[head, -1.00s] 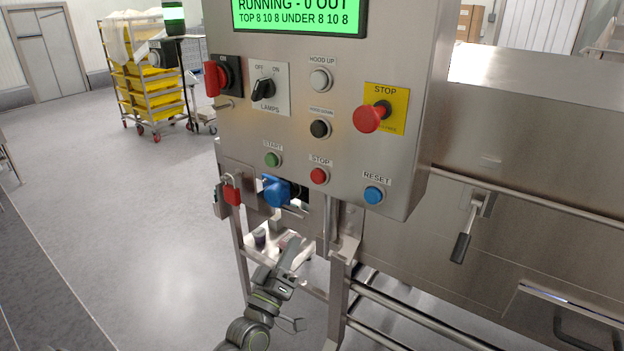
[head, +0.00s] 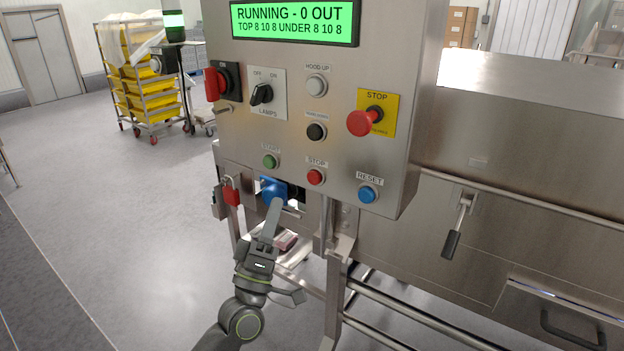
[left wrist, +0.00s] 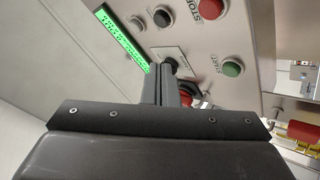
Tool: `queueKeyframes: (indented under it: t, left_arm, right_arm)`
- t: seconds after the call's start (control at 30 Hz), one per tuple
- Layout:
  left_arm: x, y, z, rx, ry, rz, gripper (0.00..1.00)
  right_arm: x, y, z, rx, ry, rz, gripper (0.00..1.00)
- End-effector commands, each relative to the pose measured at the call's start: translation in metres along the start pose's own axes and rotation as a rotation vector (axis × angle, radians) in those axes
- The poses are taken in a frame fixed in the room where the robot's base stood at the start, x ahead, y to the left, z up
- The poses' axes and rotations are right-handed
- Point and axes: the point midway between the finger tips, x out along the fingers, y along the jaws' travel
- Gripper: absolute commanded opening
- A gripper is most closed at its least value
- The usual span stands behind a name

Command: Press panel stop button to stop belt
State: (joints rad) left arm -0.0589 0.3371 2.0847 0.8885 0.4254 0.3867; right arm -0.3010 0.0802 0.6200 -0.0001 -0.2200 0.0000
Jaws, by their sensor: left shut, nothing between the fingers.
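The steel panel (head: 300,100) fills the middle of the head view. Its small red STOP button (head: 316,177) sits in the lower row, between the green START button (head: 271,161) and the blue RESET button (head: 367,194). A larger red mushroom STOP button (head: 362,123) stands out on a yellow plate. My left gripper (head: 277,205) is shut and empty, pointing up, below and left of the small STOP button and apart from it. Its tip overlaps the blue connector in the picture; I cannot tell contact. Its fingers (left wrist: 160,86) also show in the left wrist view. My right gripper is out of view.
The display (head: 295,22) reads RUNNING - 0 OUT. A blue connector (head: 270,190) and a red padlock (head: 231,190) hang under the panel. A steel hood (head: 530,120) with a rail stands at right. A yellow-tray rack (head: 140,85) stands far back.

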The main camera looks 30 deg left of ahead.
Motion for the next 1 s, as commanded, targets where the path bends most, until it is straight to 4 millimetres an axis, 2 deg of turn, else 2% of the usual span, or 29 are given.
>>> queueKeyframes:
  t: [0.6, 1.0]
  left_arm:
    - [0.052, -0.039, 0.038, 0.000, 0.000, 0.000, 0.00]
    - [0.059, -0.043, 0.043, 0.000, -0.001, -0.001, 0.00]
  right_arm:
    - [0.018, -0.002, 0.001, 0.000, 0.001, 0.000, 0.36]
    - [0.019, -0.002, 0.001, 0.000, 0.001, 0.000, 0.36]
